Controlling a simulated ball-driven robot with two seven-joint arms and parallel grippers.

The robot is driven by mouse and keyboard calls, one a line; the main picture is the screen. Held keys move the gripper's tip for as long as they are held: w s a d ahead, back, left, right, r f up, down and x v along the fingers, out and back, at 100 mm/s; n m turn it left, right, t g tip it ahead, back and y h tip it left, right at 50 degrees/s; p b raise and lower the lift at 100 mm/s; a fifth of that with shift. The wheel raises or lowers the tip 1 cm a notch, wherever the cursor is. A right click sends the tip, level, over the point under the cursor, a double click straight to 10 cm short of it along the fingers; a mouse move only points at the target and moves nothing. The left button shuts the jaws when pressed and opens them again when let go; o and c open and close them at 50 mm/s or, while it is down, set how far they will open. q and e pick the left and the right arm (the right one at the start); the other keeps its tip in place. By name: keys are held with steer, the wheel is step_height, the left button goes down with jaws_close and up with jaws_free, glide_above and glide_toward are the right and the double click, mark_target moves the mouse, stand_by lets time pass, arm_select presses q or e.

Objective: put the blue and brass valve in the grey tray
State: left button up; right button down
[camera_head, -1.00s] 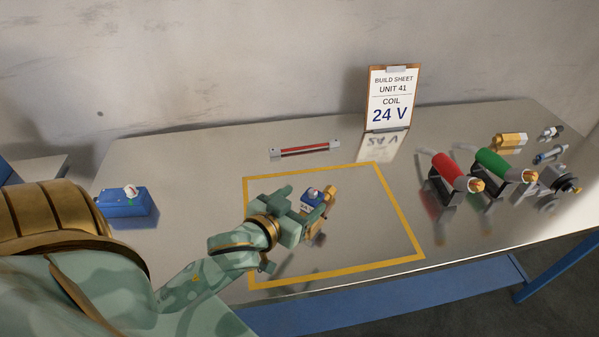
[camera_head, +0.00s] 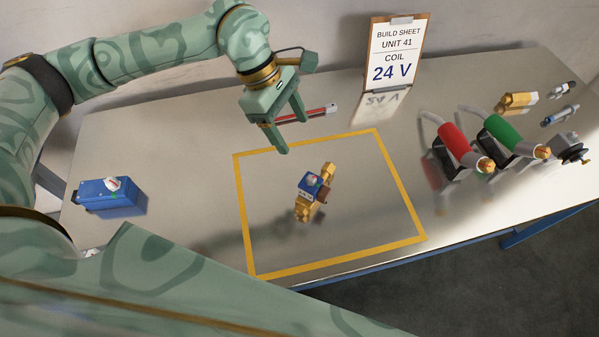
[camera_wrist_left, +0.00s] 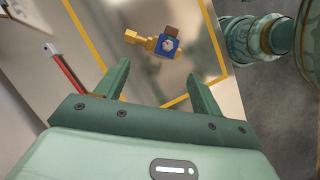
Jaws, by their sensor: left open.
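The blue and brass valve (camera_head: 312,183) lies on the metal table inside the yellow outlined square, with its brass ends pointing up-right and down-left. It also shows in the left wrist view (camera_wrist_left: 167,44), beyond the fingertips and apart from them. My left gripper (camera_head: 293,137) is open and empty, raised above the table near the back edge of the square, up and to the left of the valve. Its two spread fingers also show in the left wrist view (camera_wrist_left: 159,70). I cannot make out a grey tray in these frames. My right gripper is not in view.
A blue box (camera_head: 112,197) with a white knob stands at the left. A red bar tool (camera_head: 305,115) lies behind my left gripper. A build sheet (camera_head: 397,55) reading 24 V stands at the back. Red (camera_head: 455,142) and green (camera_head: 503,135) cylinders stand right, near small fittings.

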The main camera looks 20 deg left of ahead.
mark_target(311, 184)
arm_select(q)
steer(key=shift+m+g, duration=0.3)
steer(key=shift+m, duration=0.4)
steer(key=x, duration=0.7)
steer(key=s+x, duration=0.1)
steer(key=x, duration=0.2)
steer(key=shift+s+f+b, duration=0.15)
steer(key=shift+f+b, duration=0.2)
steer(key=shift+f, duration=0.05)
steer(key=x, duration=0.5)
steer(key=shift+w+a+f, duration=0.25)
steer(key=shift+f, duration=0.25)
steer(key=shift+r, duration=0.1)
jaws_close()
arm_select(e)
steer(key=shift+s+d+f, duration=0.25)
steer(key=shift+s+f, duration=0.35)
